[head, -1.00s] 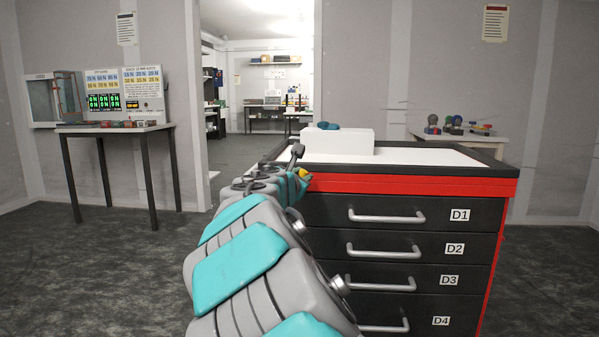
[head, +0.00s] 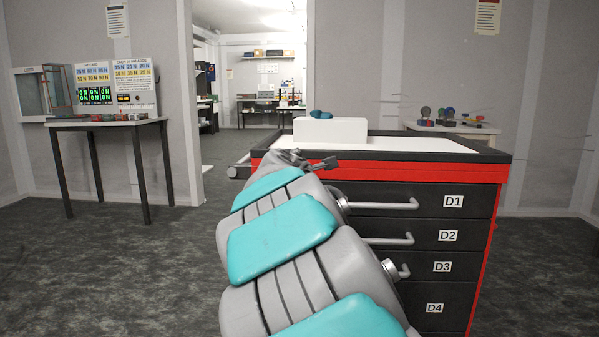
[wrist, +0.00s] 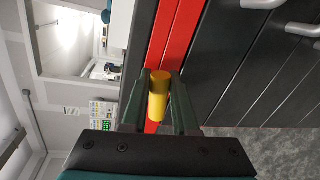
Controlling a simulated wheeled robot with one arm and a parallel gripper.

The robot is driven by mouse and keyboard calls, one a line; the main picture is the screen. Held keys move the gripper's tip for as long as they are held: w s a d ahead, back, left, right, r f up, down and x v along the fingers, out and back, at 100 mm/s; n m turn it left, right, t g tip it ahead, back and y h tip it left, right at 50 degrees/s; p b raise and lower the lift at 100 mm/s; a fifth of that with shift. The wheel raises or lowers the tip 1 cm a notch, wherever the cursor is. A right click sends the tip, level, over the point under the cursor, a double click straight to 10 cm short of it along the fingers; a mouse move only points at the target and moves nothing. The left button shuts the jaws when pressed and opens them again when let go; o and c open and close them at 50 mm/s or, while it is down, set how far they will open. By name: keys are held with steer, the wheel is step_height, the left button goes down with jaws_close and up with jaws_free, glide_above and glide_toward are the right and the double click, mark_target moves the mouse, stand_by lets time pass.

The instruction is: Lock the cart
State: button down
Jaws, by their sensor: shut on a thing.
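The cart (head: 400,185) is a dark grey drawer cabinet with a red band under its top and drawers labelled D1 to D4, all looking shut. In the wrist view, my gripper (wrist: 158,88) is shut on a yellow cylinder (wrist: 158,98), in front of the red band (wrist: 178,50). Whether the cylinder's far end is joined to the cart cannot be told.
A white box (head: 330,130) with a blue thing on it stands on the cart's top. A table (head: 110,124) with panels is at the left, a small table (head: 455,131) at the back right. A doorway opens behind the cart. The floor at left is clear.

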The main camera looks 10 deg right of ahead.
steer(key=shift+f+m+y+b, duration=0.3)
steer(key=shift+m+b, duration=0.1)
steer(key=shift+m, duration=0.5)
steer(key=c, duration=0.7)
jaws_free()
steer(key=v, duration=0.7)
steer(key=shift+s+a, duration=0.1)
steer(key=shift+s, duration=0.3)
